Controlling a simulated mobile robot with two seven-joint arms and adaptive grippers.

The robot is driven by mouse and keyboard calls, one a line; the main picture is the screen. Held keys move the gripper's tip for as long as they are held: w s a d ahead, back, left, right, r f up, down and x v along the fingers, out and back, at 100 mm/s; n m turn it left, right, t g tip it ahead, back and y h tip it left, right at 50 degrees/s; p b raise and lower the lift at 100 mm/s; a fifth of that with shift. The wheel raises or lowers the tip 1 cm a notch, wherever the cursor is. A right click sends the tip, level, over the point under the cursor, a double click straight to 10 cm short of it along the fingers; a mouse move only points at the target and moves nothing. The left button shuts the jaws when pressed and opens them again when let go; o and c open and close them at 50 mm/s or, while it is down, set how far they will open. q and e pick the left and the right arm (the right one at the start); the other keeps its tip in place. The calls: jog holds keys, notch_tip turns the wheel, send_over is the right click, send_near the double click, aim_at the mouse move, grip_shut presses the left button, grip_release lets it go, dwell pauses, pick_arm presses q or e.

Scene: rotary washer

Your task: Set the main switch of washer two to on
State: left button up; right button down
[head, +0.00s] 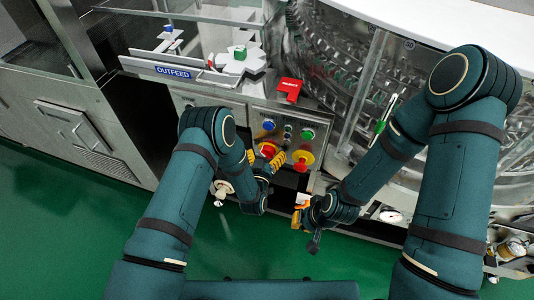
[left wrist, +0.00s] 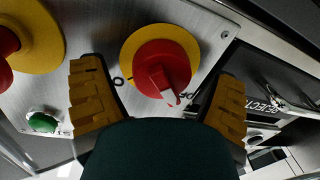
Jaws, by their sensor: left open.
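The main switch is a red rotary knob on a yellow round plate, seen in the left wrist view (left wrist: 165,68) and partly behind my fingers in the head view (head: 268,150). A white pointer mark on the knob faces the lower right in the left wrist view, near partly hidden lettering. My left gripper (head: 267,161) is open, its yellow fingers on either side of the knob in the left wrist view (left wrist: 158,103). I cannot tell whether they touch it. My right gripper (head: 302,207) is low, right of the panel; its finger opening is unclear.
A red emergency stop on yellow (head: 303,157) sits right beside the switch. Blue (head: 268,125) and green (head: 308,134) buttons lie above on the metal panel. A red sign (head: 289,88) and blue OUTFEED sign (head: 173,73) are higher. The glass-sided washer (head: 345,60) stands right.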

pick_arm(q)
jog(key=c, duration=1.2)
jog(key=m, duration=0.3)
jog(key=shift+d+m, duration=0.15)
jog(key=shift+m, duration=0.25)
jog(key=m, duration=0.5)
jog(key=shift+d+f+m+t+h, duration=0.1)
jog(key=shift+m+t+h, duration=0.2)
jog(key=shift+m+h, duration=0.1)
jog(key=m, duration=0.5)
jog(key=shift+s+f+h, duration=0.1)
jog(key=shift+h, duration=0.2)
jog(key=shift+f+m+h, duration=0.15)
jog(key=shift+m+h, duration=0.15)
jog(key=shift+m, duration=2)
